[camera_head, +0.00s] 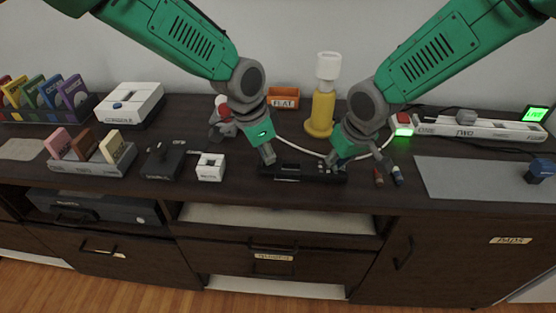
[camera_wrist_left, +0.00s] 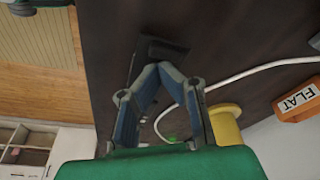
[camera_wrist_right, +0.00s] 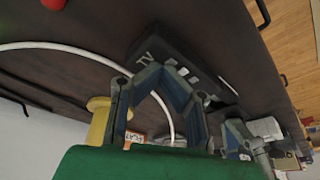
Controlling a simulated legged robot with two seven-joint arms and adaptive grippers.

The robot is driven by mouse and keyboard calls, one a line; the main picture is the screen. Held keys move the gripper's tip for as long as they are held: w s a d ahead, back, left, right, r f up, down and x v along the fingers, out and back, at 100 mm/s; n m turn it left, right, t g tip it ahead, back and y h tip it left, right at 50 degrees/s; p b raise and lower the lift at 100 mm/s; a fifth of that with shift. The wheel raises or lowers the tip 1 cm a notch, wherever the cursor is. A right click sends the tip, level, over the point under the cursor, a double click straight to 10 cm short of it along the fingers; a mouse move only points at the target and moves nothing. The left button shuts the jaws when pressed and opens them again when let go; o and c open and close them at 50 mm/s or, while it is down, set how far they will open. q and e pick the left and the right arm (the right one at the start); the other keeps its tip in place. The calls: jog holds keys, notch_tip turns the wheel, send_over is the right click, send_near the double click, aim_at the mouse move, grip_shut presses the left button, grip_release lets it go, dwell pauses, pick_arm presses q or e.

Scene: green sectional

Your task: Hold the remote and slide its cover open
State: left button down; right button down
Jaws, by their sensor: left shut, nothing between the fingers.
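The black remote (camera_head: 303,172) lies on the dark cabinet top, in the middle of the head view. In the right wrist view the remote (camera_wrist_right: 182,58) shows a "TV" label and light marks, just beyond the fingertips. My left gripper (camera_head: 269,158) is shut and empty at the remote's left end. Its tips (camera_wrist_left: 161,66) meet in front of the dark remote end (camera_wrist_left: 163,48). My right gripper (camera_head: 334,161) is at the remote's right end. Its tips (camera_wrist_right: 158,70) meet, apparently shut; contact with the remote is unclear. The cover's state is too small to tell.
Two batteries (camera_head: 388,176) lie right of the remote. A white cable curves behind it, with a yellow lamp (camera_head: 322,112) and an orange "FLAT" box (camera_head: 284,98) further back. A white cube (camera_head: 210,168) stands left; a grey mat (camera_head: 480,178) lies right. The cabinet's front edge is close.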

pick_arm(q)
jog(key=shift+a, duration=0.35)
pick_arm(e)
jog(key=shift+s+f, duration=0.1)
jog(key=shift+f, duration=0.05)
pick_arm(q)
jog(key=shift+d+r, duration=0.2)
jog(key=shift+r, duration=1.3)
jog(key=shift+d+r, duration=0.15)
jog(key=shift+r, duration=1.35)
